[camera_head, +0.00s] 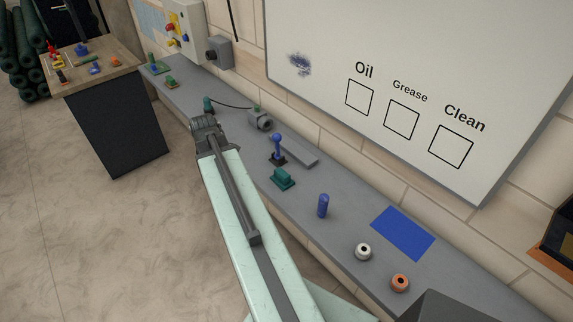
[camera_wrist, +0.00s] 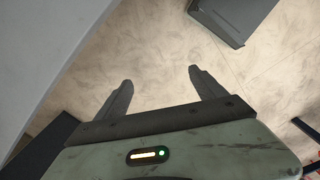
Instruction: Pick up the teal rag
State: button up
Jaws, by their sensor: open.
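I cannot make out a clear cloth or rag in either view. A small teal block-like thing (camera_head: 282,178) sits on the long grey bench (camera_head: 345,225), right of my arm in the head view; I cannot tell whether it is the rag. My gripper (camera_wrist: 162,88) is open in the wrist view, its two dark fingers wide apart with nothing between them and the beige floor behind. In the head view my pale green arm reaches toward the bench's far part, and its dark end hides some of the bench.
A whiteboard (camera_head: 330,40) hangs behind. A wooden-topped table (camera_head: 75,83) with small items stands left; the floor between is clear.

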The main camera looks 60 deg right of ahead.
jog(key=s+d+r+n+p, duration=0.35)
jog(key=s+d, duration=0.55)
jog(key=d, duration=0.3)
jog(key=r+n, duration=0.2)
send_over(283, 173)
jog(key=shift+w+d+f, duration=0.1)
jog(key=shift+w+d, duration=0.05)
jog(key=f+b, duration=0.8)
jog(key=shift+s+f, duration=0.2)
jog(key=shift+a+r, duration=0.2)
jog(key=c, duration=1.5)
